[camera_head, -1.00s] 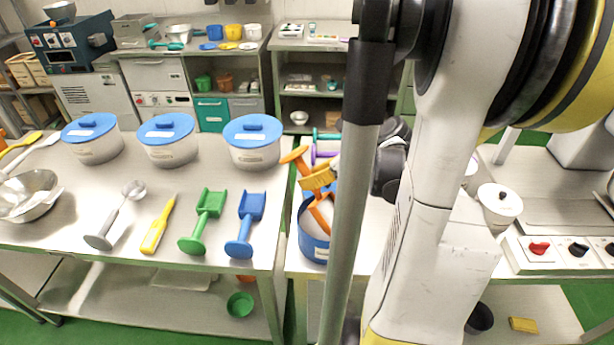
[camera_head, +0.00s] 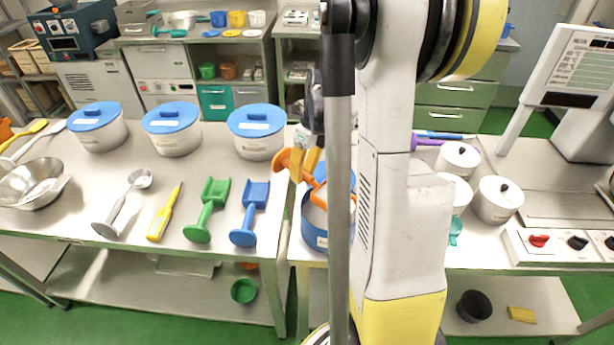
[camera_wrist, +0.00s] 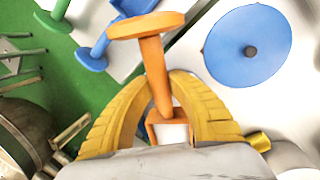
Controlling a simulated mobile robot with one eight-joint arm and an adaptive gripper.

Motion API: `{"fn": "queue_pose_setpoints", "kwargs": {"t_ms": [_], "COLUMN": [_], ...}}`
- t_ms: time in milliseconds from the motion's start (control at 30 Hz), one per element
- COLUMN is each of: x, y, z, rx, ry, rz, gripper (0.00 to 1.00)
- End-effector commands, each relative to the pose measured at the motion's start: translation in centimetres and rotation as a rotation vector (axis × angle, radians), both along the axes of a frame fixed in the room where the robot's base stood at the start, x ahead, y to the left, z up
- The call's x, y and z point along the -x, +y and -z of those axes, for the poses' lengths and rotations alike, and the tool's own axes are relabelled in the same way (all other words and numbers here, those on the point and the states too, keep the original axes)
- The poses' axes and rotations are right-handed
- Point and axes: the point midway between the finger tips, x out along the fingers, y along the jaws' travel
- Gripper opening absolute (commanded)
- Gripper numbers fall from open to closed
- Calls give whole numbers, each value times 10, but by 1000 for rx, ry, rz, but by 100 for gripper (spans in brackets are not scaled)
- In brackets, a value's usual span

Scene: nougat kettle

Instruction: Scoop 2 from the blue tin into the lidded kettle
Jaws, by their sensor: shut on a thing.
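My gripper (camera_head: 309,165) has yellow fingers and is shut on the handle of an orange scoop (camera_head: 286,160). In the wrist view, the fingers (camera_wrist: 163,90) close around the orange scoop's handle (camera_wrist: 152,62), with its round end outward. A white patch shows at the scoop's pan, beyond the fingers. The blue tin (camera_head: 311,232) stands below the scoop, partly hidden by my grey column. Whether the pan is clear of the tin's rim I cannot tell. White lidded pots with dark knobs (camera_head: 497,201) stand right of my arm; which is the kettle is unclear.
A round blue lid with a dark knob (camera_wrist: 248,46) shows in the wrist view. On the left table lie a blue scoop (camera_head: 249,214), a green scoop (camera_head: 208,211), a yellow tool (camera_head: 164,213) and a metal ladle (camera_head: 122,204). Blue-lidded pots (camera_head: 256,146) stand behind them.

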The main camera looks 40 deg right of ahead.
Motion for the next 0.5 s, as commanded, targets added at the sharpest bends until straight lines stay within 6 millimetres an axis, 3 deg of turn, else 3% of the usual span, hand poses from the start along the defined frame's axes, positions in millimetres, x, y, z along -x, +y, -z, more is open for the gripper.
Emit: {"fn": "queue_pose_setpoints", "kwargs": {"t_ms": [167,500], "x": [-16,-20], "y": [2,2], "z": [-11,-46], "rx": [6,8], "ry": [81,118], "rz": [-3,0], "gripper": [0,0]}}
